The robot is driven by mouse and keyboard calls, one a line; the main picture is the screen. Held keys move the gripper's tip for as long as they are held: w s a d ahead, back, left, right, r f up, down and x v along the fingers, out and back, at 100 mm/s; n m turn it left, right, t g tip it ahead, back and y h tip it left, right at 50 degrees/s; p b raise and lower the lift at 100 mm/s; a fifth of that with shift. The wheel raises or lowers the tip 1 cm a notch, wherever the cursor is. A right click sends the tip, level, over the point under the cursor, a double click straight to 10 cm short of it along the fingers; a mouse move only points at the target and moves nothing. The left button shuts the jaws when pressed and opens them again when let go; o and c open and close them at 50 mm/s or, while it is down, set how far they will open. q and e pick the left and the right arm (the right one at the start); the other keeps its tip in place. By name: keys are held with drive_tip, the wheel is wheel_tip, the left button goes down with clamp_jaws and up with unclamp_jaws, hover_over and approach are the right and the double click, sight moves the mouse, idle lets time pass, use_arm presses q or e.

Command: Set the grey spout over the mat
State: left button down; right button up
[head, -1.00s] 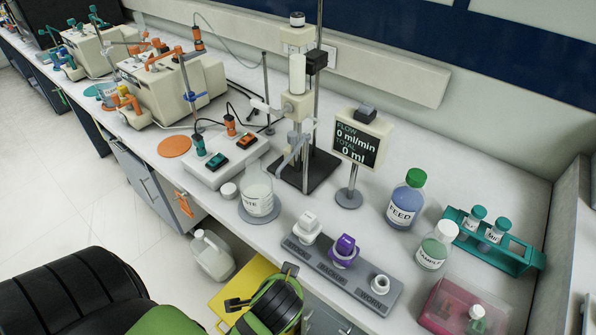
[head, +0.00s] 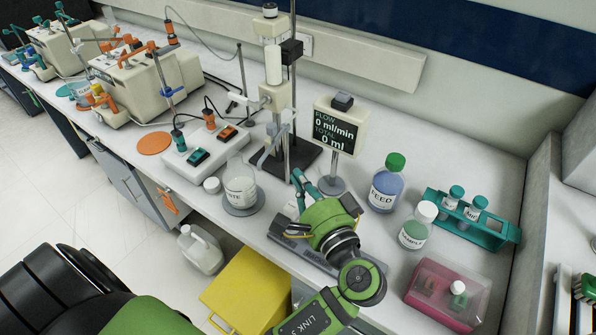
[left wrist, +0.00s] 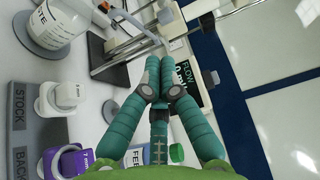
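The grey spout (head: 272,147) hangs from the valve on the column stand and slants down to the left, above and right of the beaker marked as waste (head: 239,184). That beaker stands on a round grey mat (head: 256,205). A round orange mat (head: 154,143) lies bare farther left on the bench. My left gripper (head: 299,182) is in front of the column stand, below and right of the spout and apart from it. In the left wrist view its teal fingers (left wrist: 163,68) come together at the tips with nothing seen between them. My right gripper is out of view.
The flow display (head: 338,128) stands close behind my gripper. The feed bottle (head: 385,188), sample bottle (head: 417,228), teal rack (head: 480,224) and pink box (head: 446,296) are to the right. My arm covers much of the labelled grey holder. A control box (head: 206,158) stands left of the column.

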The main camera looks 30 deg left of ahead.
sight(273, 136)
use_arm(q)
drive_tip(key=p+x, duration=0.3)
drive_tip(key=x, duration=0.7)
drive_tip(key=shift+a+r+p, duration=0.15)
drive_tip(key=shift+r+p, duration=0.05)
drive_tip(key=shift+p, duration=0.2)
drive_tip(key=shift+w+a+f, duration=0.2)
drive_tip(key=shift+w+a, duration=0.25)
drive_tip(key=shift+a, duration=0.1)
